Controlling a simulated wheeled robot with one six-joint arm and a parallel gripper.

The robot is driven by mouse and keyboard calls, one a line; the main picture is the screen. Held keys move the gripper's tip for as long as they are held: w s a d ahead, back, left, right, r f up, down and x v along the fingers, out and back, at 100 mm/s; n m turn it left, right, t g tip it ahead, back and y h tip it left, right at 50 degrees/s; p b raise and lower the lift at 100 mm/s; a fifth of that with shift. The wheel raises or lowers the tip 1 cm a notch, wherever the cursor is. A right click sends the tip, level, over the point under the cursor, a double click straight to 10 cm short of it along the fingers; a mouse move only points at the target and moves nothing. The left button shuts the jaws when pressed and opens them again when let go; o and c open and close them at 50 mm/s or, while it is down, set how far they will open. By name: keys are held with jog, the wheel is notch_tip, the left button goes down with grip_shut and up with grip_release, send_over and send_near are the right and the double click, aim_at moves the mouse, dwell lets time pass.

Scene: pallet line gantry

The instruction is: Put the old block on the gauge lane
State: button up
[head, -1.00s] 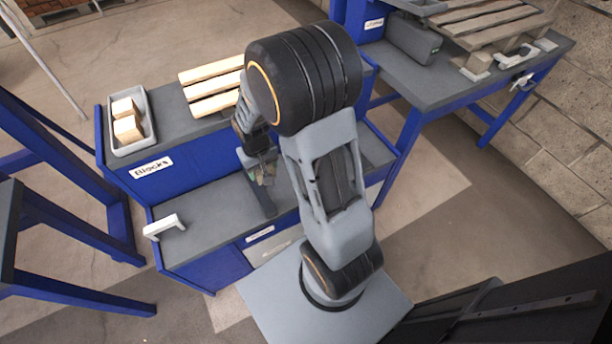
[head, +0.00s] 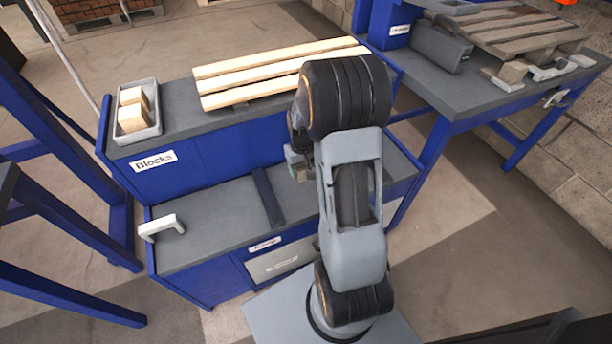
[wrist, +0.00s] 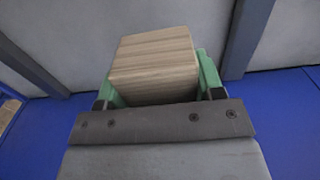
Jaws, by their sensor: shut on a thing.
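My gripper (wrist: 160,88) is shut on the old block (wrist: 153,55), a greyish-brown wooden block with visible grain, held between green finger pads in the wrist view.
A grey tray (head: 157,128) with pale blocks (head: 131,118) stands on the upper level labelled Blocks. Pale slats (head: 285,70) lie beside it. A white handle-shaped piece (head: 161,225) is at the lower bench's left end. A worn pallet (head: 520,38) rests on the right bench.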

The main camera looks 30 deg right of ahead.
aim_at(305, 168)
jog(key=shift+w+d+f, duration=0.3)
jog(key=shift+d+f, duration=0.1)
jog(key=shift+f, duration=0.2)
jog(key=shift+w+d+f, duration=0.25)
jog(key=shift+d+f, duration=0.15)
jog(key=shift+f, duration=0.2)
jog(key=shift+w+d+f+b, duration=0.15)
jog(key=shift+f+b, duration=0.65)
jog(key=shift+f, duration=0.9)
jog(key=shift+f+b, duration=0.4)
jog(key=shift+f, duration=0.2)
jog(key=o, duration=0.9)
jog(key=shift+o, duration=0.2)
